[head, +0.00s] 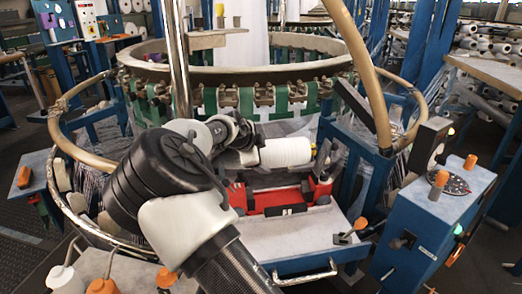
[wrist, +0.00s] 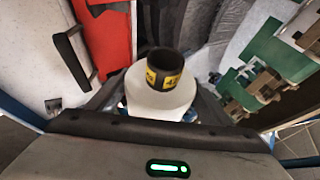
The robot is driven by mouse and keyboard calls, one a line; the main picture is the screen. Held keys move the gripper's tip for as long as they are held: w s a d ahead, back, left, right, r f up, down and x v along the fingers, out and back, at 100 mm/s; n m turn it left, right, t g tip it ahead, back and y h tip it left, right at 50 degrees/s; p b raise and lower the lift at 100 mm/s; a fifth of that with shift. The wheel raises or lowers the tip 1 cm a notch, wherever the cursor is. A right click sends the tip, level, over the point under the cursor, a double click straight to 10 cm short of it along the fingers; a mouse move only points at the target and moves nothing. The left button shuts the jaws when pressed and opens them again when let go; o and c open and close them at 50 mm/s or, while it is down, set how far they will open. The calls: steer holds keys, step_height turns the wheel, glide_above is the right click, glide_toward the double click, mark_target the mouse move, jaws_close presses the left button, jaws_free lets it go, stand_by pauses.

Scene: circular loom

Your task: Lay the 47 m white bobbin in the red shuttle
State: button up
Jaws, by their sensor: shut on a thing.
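A white bobbin (head: 286,152) is held roughly level by my gripper (head: 252,156) in the head view, just above and behind the red shuttle. The red shuttle (head: 270,199) lies on the loom's ledge below the bobbin. Part of the red shuttle (wrist: 107,40) shows at the upper left in the wrist view. My arm hides the shuttle's left end in the head view.
The loom's ring with green straps (head: 245,103) stands close behind the bobbin. A blue control box (head: 430,225) with orange knobs stands at the right. A light metal ledge (head: 290,235) lies in front of the shuttle. A curved tan rail (head: 365,75) rises right of the bobbin.

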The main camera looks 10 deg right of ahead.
steer(key=b, duration=0.5)
glide_above(262, 203)
steer(key=shift+f, duration=3.8)
steer(key=shift+w+r, duration=0.1)
steer(key=shift+r, duration=0.05)
steer(key=shift+a, duration=0.1)
steer(key=shift+f+b, duration=1.9)
steer(key=shift+f, duration=2.15)
